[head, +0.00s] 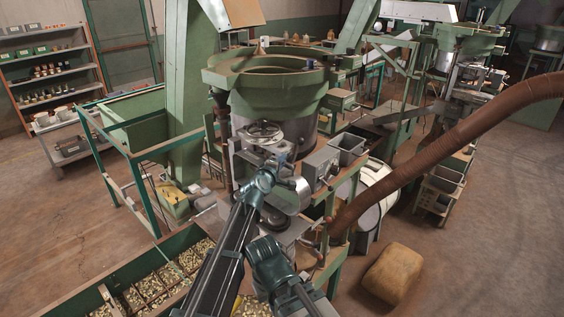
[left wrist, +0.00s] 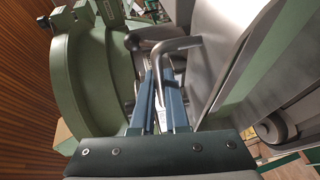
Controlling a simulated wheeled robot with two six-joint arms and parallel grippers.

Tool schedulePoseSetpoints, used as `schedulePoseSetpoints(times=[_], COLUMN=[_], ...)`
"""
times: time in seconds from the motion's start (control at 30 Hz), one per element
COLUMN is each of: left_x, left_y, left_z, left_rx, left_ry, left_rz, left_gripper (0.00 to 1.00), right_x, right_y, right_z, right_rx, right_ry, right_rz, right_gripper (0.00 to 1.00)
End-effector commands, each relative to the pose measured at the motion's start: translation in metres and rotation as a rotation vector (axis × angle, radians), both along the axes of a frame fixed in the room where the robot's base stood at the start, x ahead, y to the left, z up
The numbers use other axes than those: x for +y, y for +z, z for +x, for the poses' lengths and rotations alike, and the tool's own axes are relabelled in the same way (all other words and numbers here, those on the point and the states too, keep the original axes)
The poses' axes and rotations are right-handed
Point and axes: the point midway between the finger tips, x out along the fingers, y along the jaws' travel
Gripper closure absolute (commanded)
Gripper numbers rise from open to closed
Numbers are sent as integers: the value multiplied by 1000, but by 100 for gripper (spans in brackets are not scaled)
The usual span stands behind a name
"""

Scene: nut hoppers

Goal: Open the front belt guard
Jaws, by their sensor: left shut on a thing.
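My left gripper (head: 284,160) reaches in from below to the machine under the green bowl. In the left wrist view its two blue fingers (left wrist: 161,85) are shut on a bent grey metal handle (left wrist: 178,45). The handle sits beside a grey metal panel (left wrist: 228,60), which seems to be the front belt guard. In the head view my wrist and arm cover much of this spot, so I cannot tell how far the guard stands open. My right gripper is not in view.
A green bowl (head: 265,80) stands above the work spot. A grey box (head: 320,163) is close on the right. A brown hose (head: 440,130) crosses the right side. Divided bins of nuts (head: 150,285) lie at lower left. A tan sack (head: 393,273) lies on the floor.

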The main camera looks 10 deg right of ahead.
Motion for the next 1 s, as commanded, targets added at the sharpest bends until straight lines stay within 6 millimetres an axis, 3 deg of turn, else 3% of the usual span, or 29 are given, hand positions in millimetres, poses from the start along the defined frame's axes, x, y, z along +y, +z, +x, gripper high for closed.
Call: schedulePoseSetpoints(times=[0.53, 0.57, 0.7, 1.0], left_x=[-1, -1, -1, 0], left_y=[-1, -1, 0, 0], left_z=[-1, -1, -1, -2], left_rx=[4, 4, 3, 2], left_ry=[-4, -4, -3, -2], left_rz=[2, 2, 2, 2], left_gripper=[100, 82, 58, 58], right_x=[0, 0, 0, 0], right_y=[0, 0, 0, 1], right_z=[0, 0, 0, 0], right_rx=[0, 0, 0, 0], right_ry=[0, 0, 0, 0], right_rz=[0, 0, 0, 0], right_gripper=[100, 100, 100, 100])
